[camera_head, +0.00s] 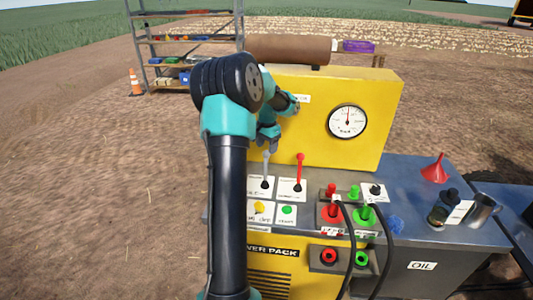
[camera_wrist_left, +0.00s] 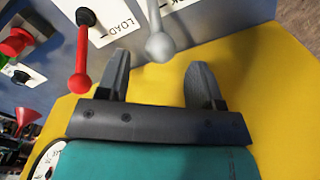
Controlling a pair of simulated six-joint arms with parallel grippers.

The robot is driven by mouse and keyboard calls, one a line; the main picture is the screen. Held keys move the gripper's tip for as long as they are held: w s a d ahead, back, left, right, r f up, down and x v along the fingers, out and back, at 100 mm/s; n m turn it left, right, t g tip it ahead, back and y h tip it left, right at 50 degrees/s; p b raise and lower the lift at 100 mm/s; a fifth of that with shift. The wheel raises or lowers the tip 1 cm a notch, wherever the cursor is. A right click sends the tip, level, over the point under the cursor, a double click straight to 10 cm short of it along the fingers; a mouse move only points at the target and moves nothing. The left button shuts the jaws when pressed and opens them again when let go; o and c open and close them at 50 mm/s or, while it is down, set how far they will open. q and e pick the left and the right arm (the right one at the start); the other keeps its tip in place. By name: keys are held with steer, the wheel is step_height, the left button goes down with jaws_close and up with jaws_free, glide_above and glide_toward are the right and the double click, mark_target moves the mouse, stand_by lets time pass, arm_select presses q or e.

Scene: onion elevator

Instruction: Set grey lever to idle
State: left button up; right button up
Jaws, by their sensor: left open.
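The grey lever (camera_head: 266,168) stands on the sloped panel of the power pack, with its upper part just under my left gripper (camera_head: 267,145). The red lever (camera_head: 299,170) stands to the right of the grey one. In the left wrist view the red lever (camera_wrist_left: 81,60) is outside the fingers, beside a label reading LOAD. My right gripper is not in view.
A yellow housing (camera_head: 380,100) with a round gauge (camera_head: 347,121) rises behind the levers. Buttons and hose couplings (camera_head: 363,215) sit right of and below the levers. A red funnel (camera_head: 435,168) and dark bottle (camera_head: 443,206) stand on the bench at right.

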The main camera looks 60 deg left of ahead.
mark_target(267, 151)
arm_select(q)
steer(key=shift+f, duration=1.85)
steer(key=shift+c, duration=0.3)
jaws_close()
